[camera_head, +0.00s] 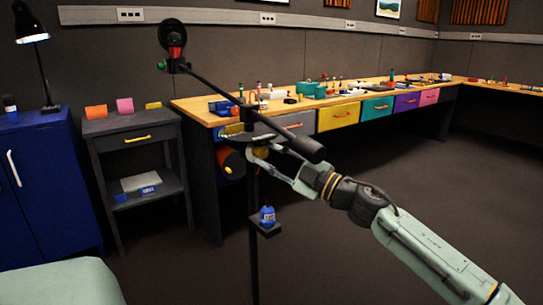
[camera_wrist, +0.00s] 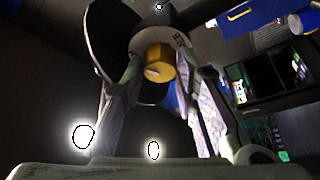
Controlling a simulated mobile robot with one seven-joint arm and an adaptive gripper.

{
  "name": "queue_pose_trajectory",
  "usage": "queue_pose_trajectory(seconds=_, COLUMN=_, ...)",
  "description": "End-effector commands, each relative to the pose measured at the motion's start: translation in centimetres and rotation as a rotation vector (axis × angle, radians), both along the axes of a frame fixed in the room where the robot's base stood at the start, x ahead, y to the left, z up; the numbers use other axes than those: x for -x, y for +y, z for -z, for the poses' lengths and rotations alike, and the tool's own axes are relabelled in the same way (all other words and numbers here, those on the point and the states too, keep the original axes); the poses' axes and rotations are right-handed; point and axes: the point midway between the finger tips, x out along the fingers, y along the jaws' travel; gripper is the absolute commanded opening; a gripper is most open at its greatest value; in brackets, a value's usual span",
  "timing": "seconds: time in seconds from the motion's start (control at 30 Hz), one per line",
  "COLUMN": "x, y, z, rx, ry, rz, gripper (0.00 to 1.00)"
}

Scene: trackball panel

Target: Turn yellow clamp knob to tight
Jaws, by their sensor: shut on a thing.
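The yellow clamp knob (camera_wrist: 159,62) shows in the wrist view, a faceted knob below a pale collar with dark marks (camera_wrist: 157,38). My gripper (camera_wrist: 160,75) has one finger on each side of the knob and is shut on it. The exact finger contact is partly hidden by the fingers. In the head view my gripper (camera_head: 262,157) reaches the clamp area of the black stand (camera_head: 254,210), just under a dark disc-like part (camera_head: 247,138). The knob is small there and mostly covered.
A long boom (camera_head: 228,97) slants across the stand, with a dark counterweight end (camera_head: 308,148) close above my gripper. A small shelf with a blue object (camera_head: 267,216) sits lower on the post. Behind stands a wooden-topped desk (camera_head: 200,108). Floor to the right is clear.

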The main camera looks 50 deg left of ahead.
Motion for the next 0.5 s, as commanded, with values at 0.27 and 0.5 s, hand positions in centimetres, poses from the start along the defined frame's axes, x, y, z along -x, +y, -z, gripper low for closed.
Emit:
queue_pose_trajectory(seconds=0.27, x=-0.15, y=0.02, z=-0.28, rx=0.007, ry=-0.226, rz=0.000, gripper=0.00)
queue_pose_trajectory(seconds=0.5, x=-0.16, y=0.02, z=-0.38, rx=0.009, ry=-0.356, rz=0.000, gripper=0.00)
